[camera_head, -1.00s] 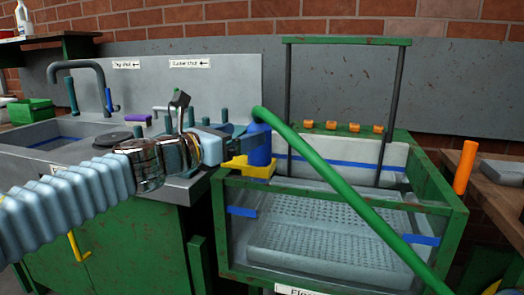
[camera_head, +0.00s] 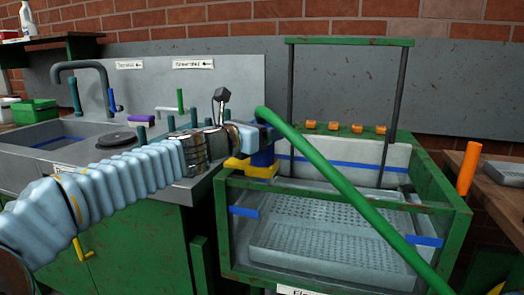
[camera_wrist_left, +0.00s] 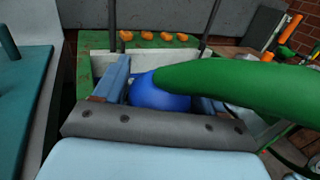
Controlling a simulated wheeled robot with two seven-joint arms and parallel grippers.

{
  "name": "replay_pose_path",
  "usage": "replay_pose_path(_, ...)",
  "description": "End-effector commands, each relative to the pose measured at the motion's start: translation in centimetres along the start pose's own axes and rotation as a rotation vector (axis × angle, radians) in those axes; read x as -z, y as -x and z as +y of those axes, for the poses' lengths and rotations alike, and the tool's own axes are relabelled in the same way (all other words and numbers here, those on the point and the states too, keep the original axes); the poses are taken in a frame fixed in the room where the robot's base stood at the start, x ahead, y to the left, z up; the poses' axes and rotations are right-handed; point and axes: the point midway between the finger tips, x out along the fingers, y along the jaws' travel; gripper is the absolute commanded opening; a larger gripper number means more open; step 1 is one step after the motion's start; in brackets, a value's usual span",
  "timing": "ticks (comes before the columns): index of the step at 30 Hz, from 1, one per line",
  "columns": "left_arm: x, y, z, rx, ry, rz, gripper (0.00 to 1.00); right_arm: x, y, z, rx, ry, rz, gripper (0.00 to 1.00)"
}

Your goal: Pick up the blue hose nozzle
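The blue hose nozzle (camera_head: 262,155) stands upright in a yellow holder (camera_head: 251,169) at the left rim of the green-framed rinse basin. A thick green hose (camera_head: 330,175) leaves its top. My left gripper (camera_head: 258,138) is at the nozzle. In the left wrist view the nozzle (camera_wrist_left: 158,96) sits between the two blue fingers of the gripper (camera_wrist_left: 162,88), which stand apart on either side of it. The hose partly covers the right finger, and I cannot tell whether either finger touches the nozzle. My right gripper is not in view.
The hose slants down across the basin (camera_head: 232,246) to the lower right. A steel sink counter (camera_head: 187,185) with several upright pegs lies under my left arm. A dark upright frame (camera_head: 290,100) rises behind the nozzle. An orange cylinder (camera_head: 468,168) stands at right.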

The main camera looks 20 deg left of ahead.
Motion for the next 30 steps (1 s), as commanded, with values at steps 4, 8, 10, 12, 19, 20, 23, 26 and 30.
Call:
replay_pose_path(4, 0.0, 0.0, 0.0, 0.000, 0.000, 0.000, 0.47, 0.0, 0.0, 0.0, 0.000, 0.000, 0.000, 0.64)
replay_pose_path(8, 0.0, 0.0, 0.0, 0.000, 0.000, 0.000, 0.27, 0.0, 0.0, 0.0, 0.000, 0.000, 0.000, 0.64)
replay_pose_path(10, 0.0, 0.0, 0.0, 0.000, 0.000, -0.001, 0.22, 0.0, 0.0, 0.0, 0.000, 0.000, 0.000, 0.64)
replay_pose_path(12, 0.0, 0.0, 0.0, 0.000, 0.000, -0.001, 0.22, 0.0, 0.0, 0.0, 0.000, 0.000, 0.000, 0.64)
replay_pose_path(19, -0.9, 0.0, 0.0, 0.000, 0.001, -0.001, 0.22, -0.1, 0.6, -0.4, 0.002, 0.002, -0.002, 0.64)
replay_pose_path(20, -1.2, 0.0, 0.0, 0.000, 0.001, -0.002, 0.22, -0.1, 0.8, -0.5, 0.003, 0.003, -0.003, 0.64)
replay_pose_path(23, -2.6, 0.0, 0.0, 0.000, 0.000, -0.002, 0.22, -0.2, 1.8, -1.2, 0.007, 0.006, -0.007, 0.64)
replay_pose_path(26, -4.5, 0.0, 0.0, 0.000, 0.000, -0.002, 0.22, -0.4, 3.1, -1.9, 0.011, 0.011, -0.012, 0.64)
replay_pose_path(30, -7.6, 0.0, 0.0, 0.000, -0.001, -0.002, 0.22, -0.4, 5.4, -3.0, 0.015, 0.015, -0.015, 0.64)
